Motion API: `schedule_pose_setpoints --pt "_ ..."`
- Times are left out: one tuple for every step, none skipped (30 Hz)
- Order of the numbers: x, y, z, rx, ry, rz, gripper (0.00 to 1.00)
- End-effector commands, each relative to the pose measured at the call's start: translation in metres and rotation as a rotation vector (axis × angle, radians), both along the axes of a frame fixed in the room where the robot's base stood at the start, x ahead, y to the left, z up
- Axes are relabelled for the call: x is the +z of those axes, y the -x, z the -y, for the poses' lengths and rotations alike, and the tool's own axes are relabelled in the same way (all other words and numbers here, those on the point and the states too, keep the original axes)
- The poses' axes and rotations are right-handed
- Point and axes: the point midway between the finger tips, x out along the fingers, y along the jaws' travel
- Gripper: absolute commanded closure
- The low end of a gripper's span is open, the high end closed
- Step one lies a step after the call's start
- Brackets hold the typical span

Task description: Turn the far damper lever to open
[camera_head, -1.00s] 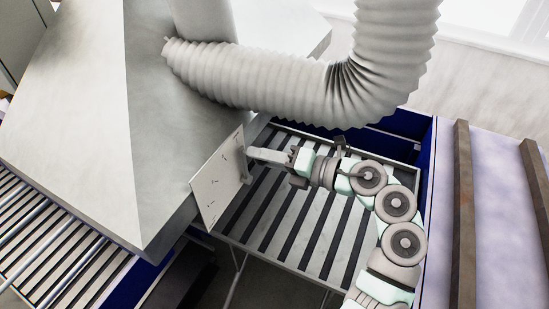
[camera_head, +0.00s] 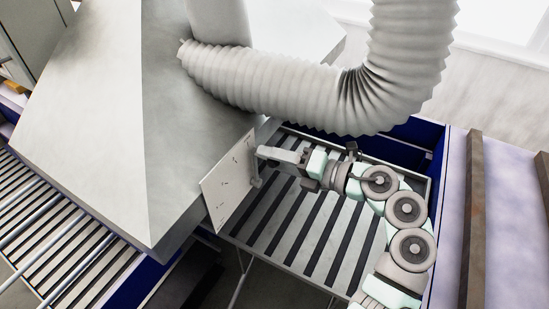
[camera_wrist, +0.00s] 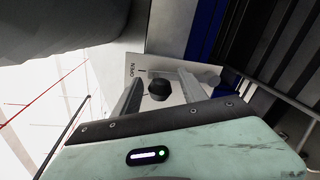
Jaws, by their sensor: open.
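A white damper plate (camera_head: 229,182) with small dark marks is fixed to the side of the grey hood. A light grey lever part (camera_head: 256,182) stands out from its right edge, just below my gripper (camera_head: 262,153). In the wrist view, the plate shows the word OPEN (camera_wrist: 132,70) at its upper left. A dark faceted hub (camera_wrist: 159,89) sits between the fingers of my gripper (camera_wrist: 158,77), with gaps on both sides. The fingers are apart. A pale rounded end (camera_wrist: 208,77), probably the lever's, lies beyond the right finger, partly hidden by it. I cannot tell whether anything touches.
The big grey hood (camera_head: 100,120) fills the left. A ribbed hose (camera_head: 290,95) hangs above and behind my gripper. A slatted bed (camera_head: 315,225) lies below my arm, with blue side walls (camera_head: 415,135). A pale surface with brown bars (camera_head: 472,220) is at the right.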

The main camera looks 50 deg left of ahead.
Motion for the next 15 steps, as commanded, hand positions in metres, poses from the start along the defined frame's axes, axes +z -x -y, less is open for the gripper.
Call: schedule_pose_setpoints --pt "0.0 0.0 0.0 0.0 0.0 0.0 0.5" --pt "0.0 0.0 0.0 0.0 0.0 0.0 0.5" --pt "0.0 0.0 0.0 0.0 0.0 0.0 0.5" --pt "0.0 0.0 0.0 0.0 0.0 0.001 0.5" --pt "0.0 0.0 0.0 0.0 0.0 0.001 0.5" --pt "0.0 -0.001 0.002 0.0 0.0 0.001 0.5" --pt "0.0 -0.002 0.003 0.0 0.0 0.001 0.5" --pt "0.0 -0.003 0.006 -0.001 -0.001 0.001 0.5" --pt "0.001 -0.005 0.01 -0.002 -0.001 0.001 0.5" --pt "0.001 -0.007 0.013 -0.002 -0.001 0.001 0.5" --pt "0.002 -0.009 0.018 -0.003 -0.003 0.002 0.5" --pt "0.003 -0.013 0.025 -0.005 -0.003 0.002 0.5" --pt "0.004 -0.016 0.03 -0.005 -0.004 0.002 0.5" --pt "0.006 -0.018 0.036 -0.004 -0.003 0.004 0.5" --pt "0.007 -0.021 0.044 -0.003 -0.003 0.004 0.5"
